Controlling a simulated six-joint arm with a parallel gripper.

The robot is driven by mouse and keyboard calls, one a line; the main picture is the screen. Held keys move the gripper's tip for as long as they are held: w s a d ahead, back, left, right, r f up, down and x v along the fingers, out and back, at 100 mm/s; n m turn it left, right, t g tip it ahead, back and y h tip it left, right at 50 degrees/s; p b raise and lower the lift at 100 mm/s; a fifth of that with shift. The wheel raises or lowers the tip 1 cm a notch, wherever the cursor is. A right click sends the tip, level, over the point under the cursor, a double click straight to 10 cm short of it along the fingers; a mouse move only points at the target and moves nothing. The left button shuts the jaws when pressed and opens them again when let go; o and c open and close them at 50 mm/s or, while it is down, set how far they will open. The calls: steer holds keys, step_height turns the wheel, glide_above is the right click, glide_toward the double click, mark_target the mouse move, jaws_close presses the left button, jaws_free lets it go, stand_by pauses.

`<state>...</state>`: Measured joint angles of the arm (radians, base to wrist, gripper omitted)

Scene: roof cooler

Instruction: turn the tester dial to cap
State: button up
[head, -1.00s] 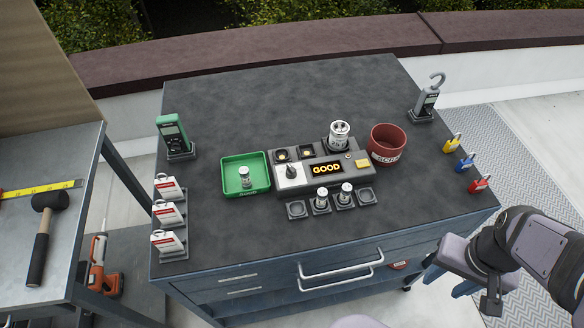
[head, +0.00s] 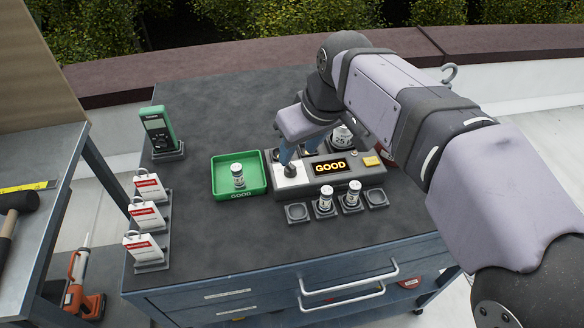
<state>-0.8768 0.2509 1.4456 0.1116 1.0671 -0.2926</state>
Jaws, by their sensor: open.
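The tester (head: 345,187) is a grey box on the dark cabinet top, its display lit with "GOOD". Its dial (head: 291,169) is a small dark knob on the light panel at the tester's left end; the marks around it are too small to read. My gripper (head: 287,156) is open, pointing down over the dial, with its blue fingers near the knob. I cannot tell whether they touch it. A silver can (head: 343,137) stands at the tester's back, partly hidden by my arm.
A green tray (head: 223,186) holding one small can is left of the tester. Two small cans (head: 325,198) stand on pads in front. A green meter (head: 158,130) and white tags (head: 148,187) are at left. My arm hides most of the red bin.

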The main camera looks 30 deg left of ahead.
mark_target(291, 166)
steer(key=shift+x, duration=3.7)
steer(key=shift+r, duration=0.1)
jaws_close()
